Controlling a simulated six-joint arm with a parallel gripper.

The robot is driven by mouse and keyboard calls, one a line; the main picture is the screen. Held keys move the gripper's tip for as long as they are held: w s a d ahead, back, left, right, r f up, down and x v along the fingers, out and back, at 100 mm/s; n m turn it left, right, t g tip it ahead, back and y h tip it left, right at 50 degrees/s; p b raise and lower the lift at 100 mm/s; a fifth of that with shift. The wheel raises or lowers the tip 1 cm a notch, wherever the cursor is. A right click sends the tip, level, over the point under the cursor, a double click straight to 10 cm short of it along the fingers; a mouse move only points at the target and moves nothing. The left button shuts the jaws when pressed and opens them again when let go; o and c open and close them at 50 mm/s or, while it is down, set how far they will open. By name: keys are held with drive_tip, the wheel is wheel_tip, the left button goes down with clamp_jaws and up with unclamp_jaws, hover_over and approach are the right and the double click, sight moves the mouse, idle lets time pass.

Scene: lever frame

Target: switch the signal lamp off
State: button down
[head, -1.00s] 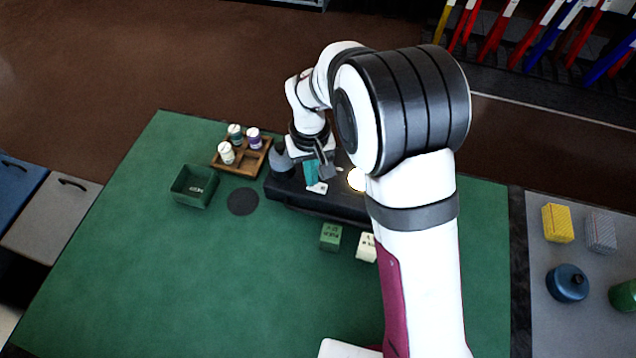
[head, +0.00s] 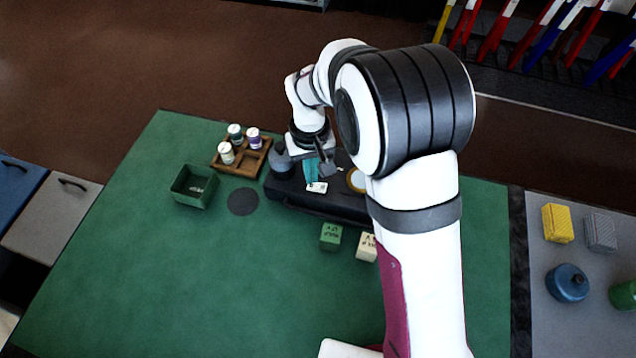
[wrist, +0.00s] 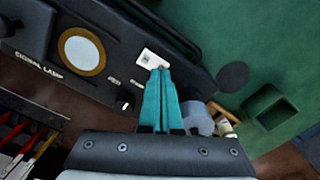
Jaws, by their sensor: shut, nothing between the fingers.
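The signal lamp (head: 355,180) is a round pale disc in a tan ring on a black panel box (head: 322,203). It looks unlit in the head view. In the wrist view the lamp (wrist: 82,51) sits at upper left beside the words "SIGNAL LAMP". My gripper (head: 311,184) has teal fingers, pressed together and empty, over the panel beside a small white card (wrist: 152,59). The fingertips also show in the wrist view (wrist: 160,70). A small dark part with a pale tip (wrist: 127,104) lies left of the fingers; I cannot tell whether it is the lever.
A grey rounded object (head: 281,162) stands at the panel's left end. A wooden rack (head: 243,158) with several small bottles and a green bin (head: 194,187) are further left. A green block (head: 330,237) and a cream block (head: 366,247) lie in front. The left mat is mostly clear.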

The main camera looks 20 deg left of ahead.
wheel_tip(320, 180, up, 5)
drive_tip(key=shift+r, duration=0.2)
idle(0.5)
drive_tip(key=s+d+r+m+y, duration=0.1)
drive_tip(key=s+d+r+m, duration=0.4)
drive_tip(key=d, duration=0.3)
drive_tip(key=s+d+r+m, duration=0.2)
drive_tip(key=s+d+r, duration=0.2)
drive_tip(key=s+d, duration=0.4)
drive_tip(key=s+d+f+m, duration=0.1)
drive_tip(key=s+m, duration=0.3)
drive_tip(key=s, duration=0.5)
drive_tip(key=shift+s+d+m+y, duration=0.3)
drive_tip(key=shift+d+y, duration=0.1)
drive_tip(key=shift+d, duration=0.5)
